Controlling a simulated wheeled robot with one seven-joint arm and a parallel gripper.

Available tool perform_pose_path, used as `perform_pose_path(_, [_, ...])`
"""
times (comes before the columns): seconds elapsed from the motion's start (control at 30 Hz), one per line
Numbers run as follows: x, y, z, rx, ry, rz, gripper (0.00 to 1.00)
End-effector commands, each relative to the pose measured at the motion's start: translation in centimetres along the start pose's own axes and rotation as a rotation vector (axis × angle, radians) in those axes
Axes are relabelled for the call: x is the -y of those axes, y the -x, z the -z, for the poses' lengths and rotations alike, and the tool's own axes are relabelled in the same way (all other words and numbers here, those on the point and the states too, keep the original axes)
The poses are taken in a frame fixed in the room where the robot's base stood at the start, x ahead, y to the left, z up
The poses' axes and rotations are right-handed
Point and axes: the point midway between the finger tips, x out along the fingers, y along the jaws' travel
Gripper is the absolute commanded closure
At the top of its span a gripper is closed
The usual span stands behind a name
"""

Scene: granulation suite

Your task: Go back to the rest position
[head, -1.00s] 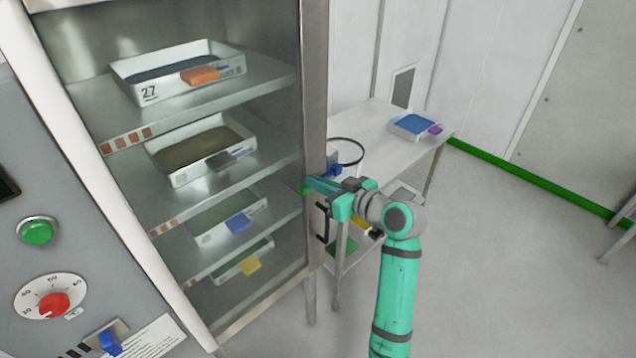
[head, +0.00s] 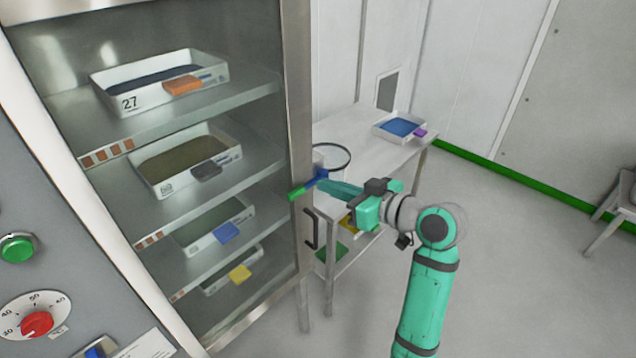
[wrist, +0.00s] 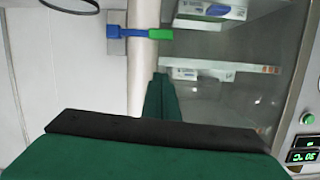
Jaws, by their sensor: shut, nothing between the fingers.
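My gripper (head: 322,184) is shut and empty. In the head view its teal fingers point left toward the cabinet's right frame edge, and the arm reaches in from the lower right. In the wrist view the closed fingers (wrist: 160,100) show as a dark green wedge in front of the frame post (wrist: 142,60). A blue and green latch (head: 306,186) lies across the cabinet's front right edge, just beyond the fingertips. It also shows in the wrist view (wrist: 140,33). Whether the fingers touch it I cannot tell.
The glass-fronted cabinet (head: 292,60) holds several trays on shelves. Its black handle (head: 312,228) is below my gripper. A white table (head: 360,125) with a blue-filled tray (head: 400,127) and a round hoop (head: 335,157) stands behind.

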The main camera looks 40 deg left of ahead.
Motion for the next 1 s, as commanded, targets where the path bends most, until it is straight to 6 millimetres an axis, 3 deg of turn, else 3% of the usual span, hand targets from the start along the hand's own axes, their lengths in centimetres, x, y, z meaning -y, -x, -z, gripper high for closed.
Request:
perform_pose_path(0.17, [0.0, 0.8, 0.0, 0.0, 0.0, -0.001, 1.0])
perform_pose_path(0.77, [-0.1, 0.8, -0.2, -0.005, -0.006, -0.006, 1.0])
perform_pose_path(0.87, [-0.5, 0.6, -1.3, -0.026, -0.04, -0.033, 1.0])
perform_pose_path(1.0, [-1.7, 0.4, -4.5, -0.087, -0.137, -0.124, 1.0])
